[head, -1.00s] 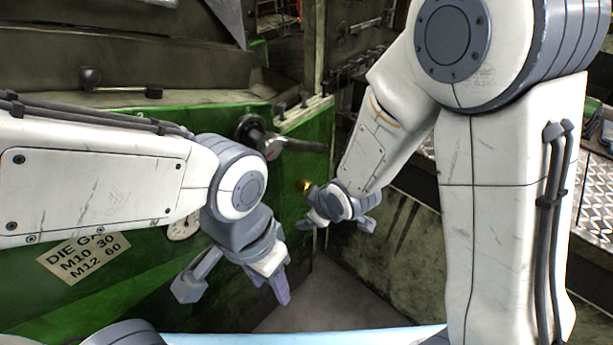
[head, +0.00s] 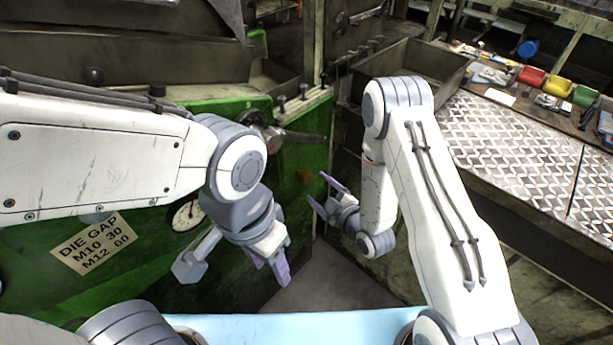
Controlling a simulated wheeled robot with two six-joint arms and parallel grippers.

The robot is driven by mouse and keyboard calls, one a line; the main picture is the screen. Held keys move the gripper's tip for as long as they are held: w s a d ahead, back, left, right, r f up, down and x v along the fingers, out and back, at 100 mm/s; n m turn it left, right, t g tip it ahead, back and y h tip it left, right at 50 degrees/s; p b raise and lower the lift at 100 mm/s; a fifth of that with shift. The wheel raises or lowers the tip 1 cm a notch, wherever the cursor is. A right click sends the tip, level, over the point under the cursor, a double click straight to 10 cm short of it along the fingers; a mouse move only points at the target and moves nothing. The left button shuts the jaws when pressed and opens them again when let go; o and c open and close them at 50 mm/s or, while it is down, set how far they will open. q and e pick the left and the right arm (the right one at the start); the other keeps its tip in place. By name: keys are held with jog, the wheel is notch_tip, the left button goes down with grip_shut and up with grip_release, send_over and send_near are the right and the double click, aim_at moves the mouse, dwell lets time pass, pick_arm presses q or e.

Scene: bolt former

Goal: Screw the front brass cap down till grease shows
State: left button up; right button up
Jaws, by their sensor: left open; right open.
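The front brass cap is hard to make out; a small dull brownish fitting (head: 303,177) on the green machine side (head: 300,155) may be it. My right gripper (head: 323,193) is open, its lavender fingers spread and pointing up and left toward that fitting. The fingers look empty and a little right of the fitting; whether they touch it I cannot tell. My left gripper (head: 272,270) is open and empty in front of the green panel, pointing down, below and left of the fitting. No grease can be seen.
A lever handle (head: 300,136) sticks out above the fitting. A dial gauge (head: 187,214) and a die gap plate (head: 92,244) are on the green panel. At the right is a bench with a tread-plate top (head: 510,140) and coloured bins (head: 558,87).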

aim_at(308, 180)
jog(key=p+x, duration=0.1)
jog(key=x, duration=0.6)
jog(key=shift+w, duration=0.1)
grip_shut()
